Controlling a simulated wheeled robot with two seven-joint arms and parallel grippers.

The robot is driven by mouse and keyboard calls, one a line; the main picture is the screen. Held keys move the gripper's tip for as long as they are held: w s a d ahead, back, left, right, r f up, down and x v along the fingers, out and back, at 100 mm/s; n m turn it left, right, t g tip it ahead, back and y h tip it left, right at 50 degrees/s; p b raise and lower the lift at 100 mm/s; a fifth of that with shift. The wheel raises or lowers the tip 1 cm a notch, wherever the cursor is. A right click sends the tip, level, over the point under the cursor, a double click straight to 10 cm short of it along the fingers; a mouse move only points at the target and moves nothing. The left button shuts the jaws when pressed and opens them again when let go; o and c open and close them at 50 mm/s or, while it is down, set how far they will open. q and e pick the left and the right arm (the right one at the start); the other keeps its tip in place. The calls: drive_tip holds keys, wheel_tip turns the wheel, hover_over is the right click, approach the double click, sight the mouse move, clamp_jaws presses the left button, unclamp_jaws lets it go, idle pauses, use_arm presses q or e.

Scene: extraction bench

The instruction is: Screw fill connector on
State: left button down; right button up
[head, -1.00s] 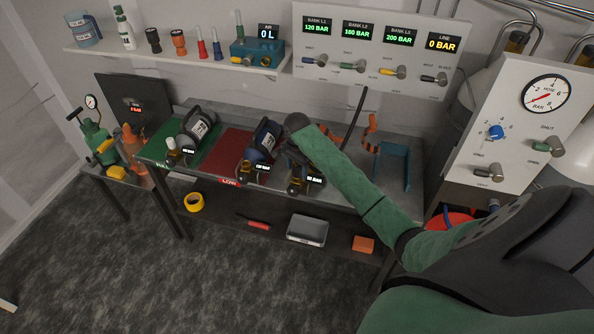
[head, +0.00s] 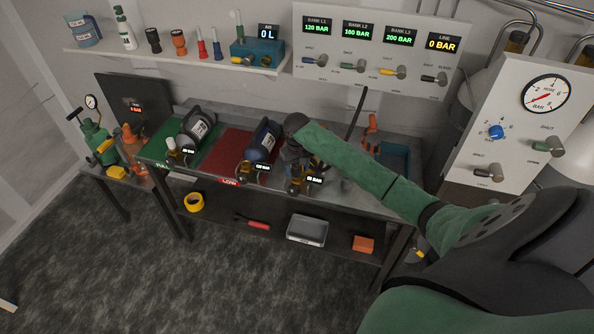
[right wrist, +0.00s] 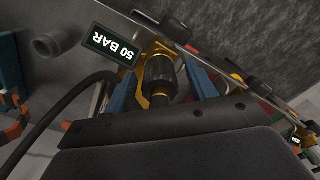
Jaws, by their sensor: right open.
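My right gripper (head: 297,178) is at the near end of the rightmost cylinder on the bench, beside a small display (head: 315,180). My own arm hides most of that cylinder in the head view. In the right wrist view my right gripper (right wrist: 163,90) is open, with its blue fingers on either side of a black ribbed fitting (right wrist: 160,70) on brass. This fitting looks like the fill connector; I cannot tell whether it is seated. The display (right wrist: 115,47) beside it reads 50 BAR. My left gripper is not in view.
Two more cylinders lie on the green (head: 160,150) and red (head: 225,147) mats to the left. A black hose (right wrist: 75,95) curves past the left finger. The gauge panel (head: 515,120) stands at right. The lower shelf holds a grey tray (head: 306,230).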

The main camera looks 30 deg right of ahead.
drive_tip(key=n, duration=0.5)
drive_tip(key=shift+n, duration=0.3)
drive_tip(key=n, duration=0.3)
drive_tip(key=c, duration=1.1)
drive_tip(key=m, duration=1.1)
drive_tip(key=shift+m, duration=0.4)
drive_tip(key=o, duration=1.1)
